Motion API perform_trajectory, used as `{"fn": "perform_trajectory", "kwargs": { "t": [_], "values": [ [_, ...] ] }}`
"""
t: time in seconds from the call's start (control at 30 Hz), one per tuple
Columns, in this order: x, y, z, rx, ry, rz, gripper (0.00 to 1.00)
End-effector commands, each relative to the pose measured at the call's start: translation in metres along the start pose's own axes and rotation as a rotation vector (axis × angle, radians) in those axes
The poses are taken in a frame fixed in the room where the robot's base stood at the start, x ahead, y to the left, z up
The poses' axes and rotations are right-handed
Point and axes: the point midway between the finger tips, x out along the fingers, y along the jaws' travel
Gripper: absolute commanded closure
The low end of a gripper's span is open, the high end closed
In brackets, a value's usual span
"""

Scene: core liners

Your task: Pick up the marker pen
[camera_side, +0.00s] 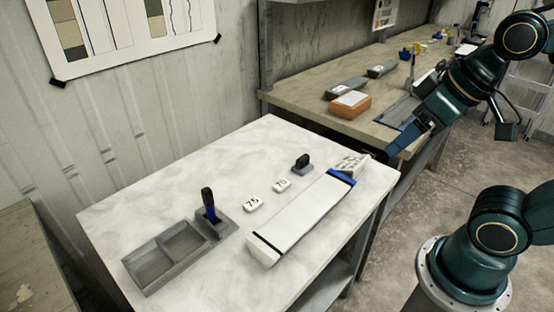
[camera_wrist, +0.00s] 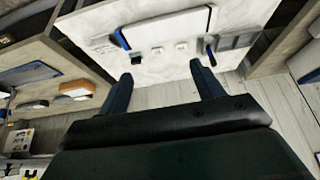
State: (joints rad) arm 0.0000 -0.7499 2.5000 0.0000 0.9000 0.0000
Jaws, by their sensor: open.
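The marker pen (camera_side: 208,203), with a black upper part and a blue lower part, stands nearly upright in a grey holder (camera_side: 222,226) at one end of a grey tray on the white table. In the wrist view the marker pen (camera_wrist: 210,52) shows near the tip of the right finger, with the table beyond. My gripper (camera_side: 398,146) is open and empty. It is up and to the right of the table, well apart from the pen. The wrist view shows both blue fingers of my gripper (camera_wrist: 161,70) spread with nothing between them.
A long white liner (camera_side: 300,214) with a blue end and a black end lies on the white table (camera_side: 140,195). Two small number blocks, 75 (camera_side: 252,204) and 70 (camera_side: 282,185), and a black-handled stamp-like thing (camera_side: 302,163) stand between. An orange box (camera_side: 350,104) sits on the rear bench.

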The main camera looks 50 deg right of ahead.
Motion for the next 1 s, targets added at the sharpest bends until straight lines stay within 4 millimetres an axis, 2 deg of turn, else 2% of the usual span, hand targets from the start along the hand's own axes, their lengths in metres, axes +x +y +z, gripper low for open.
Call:
{"fn": "perform_trajectory", "kwargs": {
  "t": [0.47, 0.57, 1.0],
  "values": [
    [0.0, 0.0, 0.0, 0.0, 0.0, 0.0, 0.34],
    [0.0, 0.0, 0.0, 0.0, 0.0, 0.0, 0.52],
    [-0.0009, -0.0011, -0.0065, -0.023, -0.007, -0.003, 0.52]
  ]
}}
